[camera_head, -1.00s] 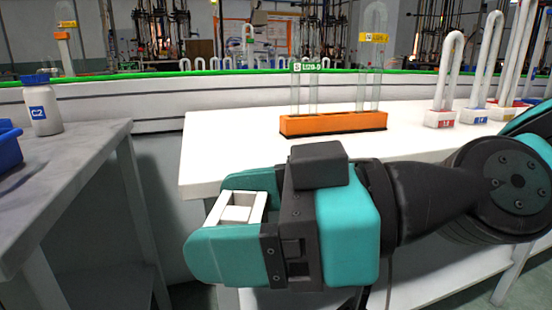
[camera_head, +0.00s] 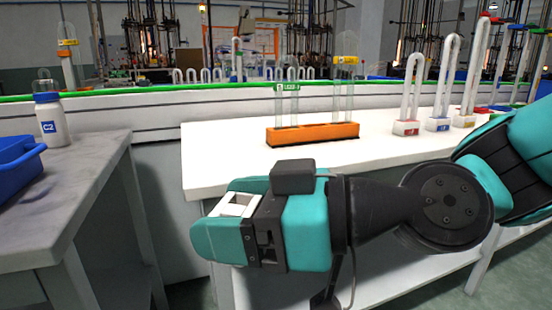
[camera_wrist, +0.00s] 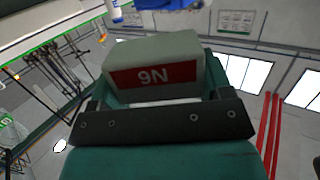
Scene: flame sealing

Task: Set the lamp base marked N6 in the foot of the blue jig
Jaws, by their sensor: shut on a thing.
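My gripper (camera_head: 224,214) is shut on a white block, the lamp base (camera_head: 239,204), in the head view. It holds the block in the air in front of the white table. In the wrist view the lamp base (camera_wrist: 155,68) fills the space between the jaws. Its red label reads N6 upside down. In the head view its label does not show. I cannot clearly pick out the blue jig; coloured stands at the far right are small and partly hidden by my arm.
An orange rack (camera_head: 312,134) with clear tubes stands on the white table (camera_head: 230,170). White U-shaped tubes on labelled feet, one red (camera_head: 407,128) and one blue (camera_head: 438,125), stand to its right. A grey bench (camera_head: 75,190) at left holds a bottle (camera_head: 49,120) and blue bin (camera_head: 18,160).

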